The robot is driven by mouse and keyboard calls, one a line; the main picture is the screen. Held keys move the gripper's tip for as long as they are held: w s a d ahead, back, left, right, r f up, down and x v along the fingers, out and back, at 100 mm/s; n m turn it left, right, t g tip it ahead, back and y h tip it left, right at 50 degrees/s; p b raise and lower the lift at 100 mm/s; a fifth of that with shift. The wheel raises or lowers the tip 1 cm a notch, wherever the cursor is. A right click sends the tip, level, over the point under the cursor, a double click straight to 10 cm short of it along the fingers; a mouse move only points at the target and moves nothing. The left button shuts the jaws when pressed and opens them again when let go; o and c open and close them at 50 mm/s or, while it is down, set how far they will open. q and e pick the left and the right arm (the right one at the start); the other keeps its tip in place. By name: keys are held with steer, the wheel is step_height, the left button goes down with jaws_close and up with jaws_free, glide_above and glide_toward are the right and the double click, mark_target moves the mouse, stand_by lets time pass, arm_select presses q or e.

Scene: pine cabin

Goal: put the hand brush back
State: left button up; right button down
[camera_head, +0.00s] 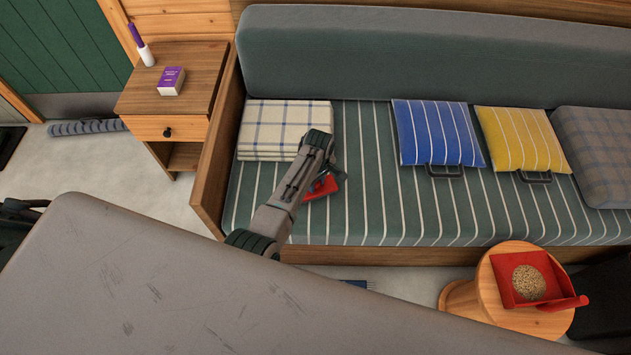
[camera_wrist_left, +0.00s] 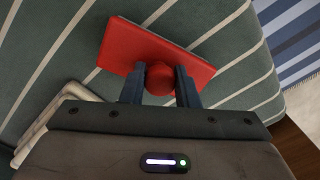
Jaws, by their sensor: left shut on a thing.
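The red hand brush (camera_head: 322,188) is held by my left gripper (camera_head: 325,180) over the striped bench seat, just right of the folded checked blanket. In the left wrist view the brush (camera_wrist_left: 145,48) shows as a flat red block, with its round handle end between the two dark fingers (camera_wrist_left: 160,82). My left gripper is shut on it. I cannot tell whether the brush touches the seat. A red dustpan (camera_head: 507,283) holding a heap of grain sits on the round wooden stool (camera_head: 490,318) at lower right. My right gripper is not in view.
The green striped bench (camera_head: 370,200) carries a checked blanket (camera_head: 265,140), a blue cushion (camera_head: 425,135), a yellow cushion (camera_head: 525,140) and a plaid cushion (camera_head: 598,150). A side table (camera_head: 200,75) stands left. A large grey surface (camera_head: 170,285) fills the lower left.

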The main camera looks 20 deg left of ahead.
arm_select(q)
steer(key=shift+d, duration=0.1)
steer(key=shift+f, duration=0.2)
steer(key=o, duration=1)
steer(key=shift+c, duration=0.2)
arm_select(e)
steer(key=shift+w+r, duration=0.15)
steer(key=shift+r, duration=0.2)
arm_select(q)
steer(key=shift+r, duration=0.25)
step_height(320, 180, up, 12)
steer(key=p, duration=0.1)
steer(key=shift+w, duration=0.2)
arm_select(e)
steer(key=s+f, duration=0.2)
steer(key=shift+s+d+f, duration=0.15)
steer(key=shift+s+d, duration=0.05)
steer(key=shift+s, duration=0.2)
